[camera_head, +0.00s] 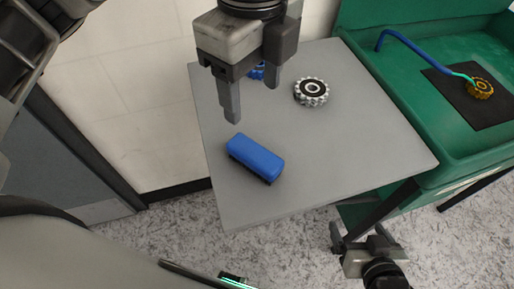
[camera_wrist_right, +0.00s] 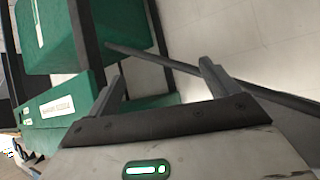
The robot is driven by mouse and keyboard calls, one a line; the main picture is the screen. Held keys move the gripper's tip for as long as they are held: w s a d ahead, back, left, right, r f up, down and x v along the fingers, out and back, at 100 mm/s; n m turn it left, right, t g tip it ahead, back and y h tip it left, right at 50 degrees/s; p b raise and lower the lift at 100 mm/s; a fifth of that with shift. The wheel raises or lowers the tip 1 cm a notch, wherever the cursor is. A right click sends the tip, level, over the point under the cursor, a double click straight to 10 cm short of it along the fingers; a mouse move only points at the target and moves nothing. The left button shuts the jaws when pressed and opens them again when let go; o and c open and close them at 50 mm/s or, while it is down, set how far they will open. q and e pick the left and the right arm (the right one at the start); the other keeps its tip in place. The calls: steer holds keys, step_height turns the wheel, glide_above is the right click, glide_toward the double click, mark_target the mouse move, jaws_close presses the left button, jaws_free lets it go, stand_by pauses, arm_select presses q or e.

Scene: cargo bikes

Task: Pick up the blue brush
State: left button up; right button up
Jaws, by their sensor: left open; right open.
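The blue brush (camera_head: 256,154) lies on the grey table (camera_head: 330,165), near its left edge. It is a blue block with a dark underside, set at a slant. My left gripper (camera_head: 252,102) hangs over the table with its fingers apart, pointing down. In the picture its fingertips are just above the brush, with nothing between them. My right gripper (camera_head: 358,234) is low, beyond the table's front edge, away from the brush. Its fingers also show apart and empty in the right wrist view (camera_wrist_right: 163,75).
A grey-white knobbed wheel (camera_head: 311,92) sits on the table, and a blue item (camera_head: 257,71) is partly hidden behind my left gripper. A green basin (camera_head: 400,75) at right holds a blue tube (camera_head: 412,46) and a yellow gear-like piece (camera_head: 480,89). The table's front right is clear.

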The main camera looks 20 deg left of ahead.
mark_target(255, 152)
arm_select(q)
step_height(255, 152, down, 9)
steer(key=shift+r+b, duration=0.2)
steer(key=shift+b, duration=0.3)
steer(key=shift+s+d+f+b, duration=0.15)
steer(key=shift+s+f, duration=0.1)
steer(key=shift+f, duration=1.1)
steer(key=shift+s+f+b, duration=0.15)
steer(key=shift+s+f, duration=0.05)
steer(key=shift+f, duration=1.1)
steer(key=c, duration=1.1)
